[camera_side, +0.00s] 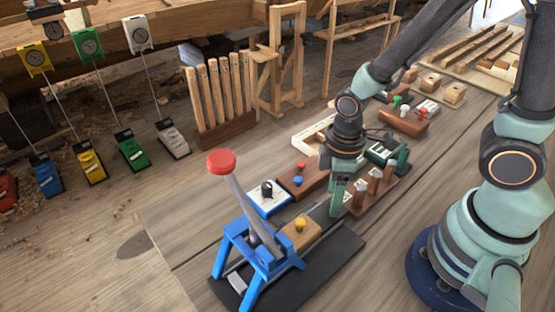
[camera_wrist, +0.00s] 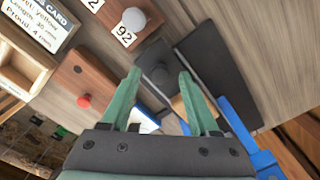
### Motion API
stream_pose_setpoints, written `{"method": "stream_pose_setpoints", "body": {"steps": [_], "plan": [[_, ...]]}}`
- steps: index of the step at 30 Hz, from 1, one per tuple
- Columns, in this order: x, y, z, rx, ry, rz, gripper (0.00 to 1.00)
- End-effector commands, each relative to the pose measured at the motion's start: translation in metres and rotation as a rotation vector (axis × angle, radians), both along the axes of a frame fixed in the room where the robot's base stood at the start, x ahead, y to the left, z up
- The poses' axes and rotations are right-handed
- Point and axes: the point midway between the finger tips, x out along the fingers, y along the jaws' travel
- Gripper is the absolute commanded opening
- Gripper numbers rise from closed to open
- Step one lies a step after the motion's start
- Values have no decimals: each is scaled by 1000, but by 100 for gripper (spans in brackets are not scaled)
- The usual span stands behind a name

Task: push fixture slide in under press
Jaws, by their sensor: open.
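The blue press (camera_side: 262,262) stands at the front with its grey lever raised and a red knob on top. In the wrist view part of its blue frame (camera_wrist: 240,130) shows at the lower right. The fixture slide shows as a light wooden block (camera_side: 303,236) with a yellow knob, just right of the press on a dark base plate (camera_side: 335,252). In the wrist view a dark grey slide part (camera_wrist: 155,62) lies ahead of the fingers; the wooden block is mostly hidden. My gripper (camera_side: 337,210) is open and empty, low behind the slide (camera_wrist: 158,82).
A brown peg rack (camera_side: 370,192) stands right of my gripper. Several coloured gauges line the left. The front-left bench (camera_side: 165,225) is clear.

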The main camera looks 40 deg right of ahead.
Motion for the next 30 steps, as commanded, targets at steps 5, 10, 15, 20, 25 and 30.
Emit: {"method": "stream_pose_setpoints", "body": {"steps": [5, 10, 15, 20, 25, 30], "plan": [[0, 0, -5, 0, 0, 0, 62], [0, 0, -5, 0, 0, 0, 62], [0, 0, -5, 0, 0, 0, 23], [0, 0, -5, 0, 0, 0, 0], [0, 0, -5, 0, 0, 0, 0], [0, 0, -5, 0, 0, 0, 0]]}}
